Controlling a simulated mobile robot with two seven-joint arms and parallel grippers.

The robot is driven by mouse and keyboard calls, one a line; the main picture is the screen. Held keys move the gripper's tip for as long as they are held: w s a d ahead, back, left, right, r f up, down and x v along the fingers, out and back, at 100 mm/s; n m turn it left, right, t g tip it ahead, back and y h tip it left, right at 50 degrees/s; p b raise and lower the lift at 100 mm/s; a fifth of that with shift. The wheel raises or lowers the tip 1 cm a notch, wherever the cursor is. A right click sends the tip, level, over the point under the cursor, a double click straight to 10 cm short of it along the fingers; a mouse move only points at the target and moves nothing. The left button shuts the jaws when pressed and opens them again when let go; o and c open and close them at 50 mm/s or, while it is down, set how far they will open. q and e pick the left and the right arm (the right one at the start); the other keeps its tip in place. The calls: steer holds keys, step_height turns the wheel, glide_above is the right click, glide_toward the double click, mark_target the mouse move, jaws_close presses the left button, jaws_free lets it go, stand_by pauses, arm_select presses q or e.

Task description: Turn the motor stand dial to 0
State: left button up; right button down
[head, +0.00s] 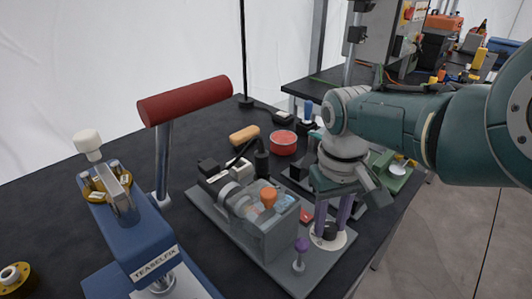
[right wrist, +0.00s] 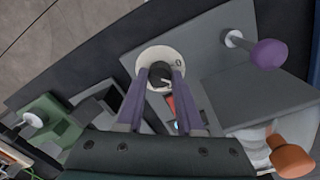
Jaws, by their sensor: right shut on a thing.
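The motor stand (head: 275,232) is a grey base with a boxy housing. Its dial is a white disc (head: 341,241) with a dark knob (head: 330,232) in the middle, near the base's right edge. In the right wrist view the disc (right wrist: 150,54) carries a "0" mark at its right side. A pale line shows on the dark knob (right wrist: 160,78), but its exact pointing is hard to read. My right gripper (head: 329,226) points down, its two purple fingers on either side of the knob, shut on it; the fingers (right wrist: 160,74) partly cover the disc. My left gripper is out of view.
A red switch (head: 306,216) sits beside the fingers. A blue press with a red handle (head: 185,100) stands left. A green device (head: 395,175) lies behind the gripper.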

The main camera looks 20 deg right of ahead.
steer(key=n, duration=0.4)
steer(key=shift+p, duration=0.35)
steer(key=shift+n, duration=2.2)
steer(key=c, duration=0.5)
jaws_free()
steer(key=shift+c, duration=0.2)
